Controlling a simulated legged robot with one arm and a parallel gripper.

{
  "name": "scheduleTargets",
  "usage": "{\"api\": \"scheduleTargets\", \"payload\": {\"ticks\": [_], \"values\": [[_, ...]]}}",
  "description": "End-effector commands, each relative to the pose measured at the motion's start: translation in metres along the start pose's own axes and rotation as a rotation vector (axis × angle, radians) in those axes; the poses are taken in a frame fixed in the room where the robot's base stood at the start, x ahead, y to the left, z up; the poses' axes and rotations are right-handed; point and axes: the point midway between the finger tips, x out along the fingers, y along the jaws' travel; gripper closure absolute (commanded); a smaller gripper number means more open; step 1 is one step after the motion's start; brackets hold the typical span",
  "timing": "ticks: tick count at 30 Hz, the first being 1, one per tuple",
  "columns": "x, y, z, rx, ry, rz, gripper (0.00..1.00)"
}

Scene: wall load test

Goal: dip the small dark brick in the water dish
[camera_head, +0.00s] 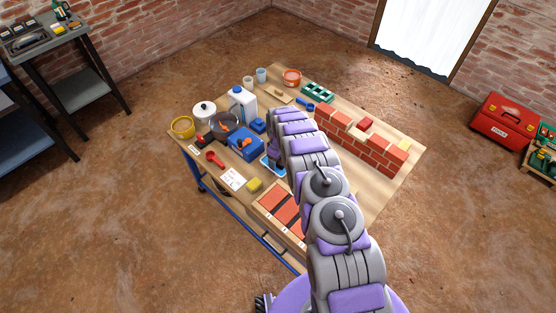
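A small blue dish with a pale rim (265,162), which looks like the water dish, stands near the middle of the table, partly covered by my arm. My arm reaches from the bottom of the view over the table, and its far end bends down beside the dish. A dark grey part of my gripper (277,154) shows just at the dish; its fingers are too small and hidden to read. I cannot make out a small dark brick; it may be hidden by my arm. Larger orange-red bricks (285,209) lie in a wooden tray at the front.
The table's right front is clear.

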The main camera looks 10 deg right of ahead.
Motion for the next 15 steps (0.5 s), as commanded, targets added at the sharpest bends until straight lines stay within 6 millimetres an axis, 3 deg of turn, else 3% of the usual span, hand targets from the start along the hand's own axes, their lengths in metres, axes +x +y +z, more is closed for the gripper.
{"api": "scheduleTargets", "payload": {"ticks": [3,10,15], "values": [[0.000,0.000,0.000,0.000,0.000,0.000,0.13],[-0.003,0.000,0.000,0.000,0.000,0.000,0.12],[-0.025,0.000,0.001,0.000,0.000,0.000,0.12]]}}
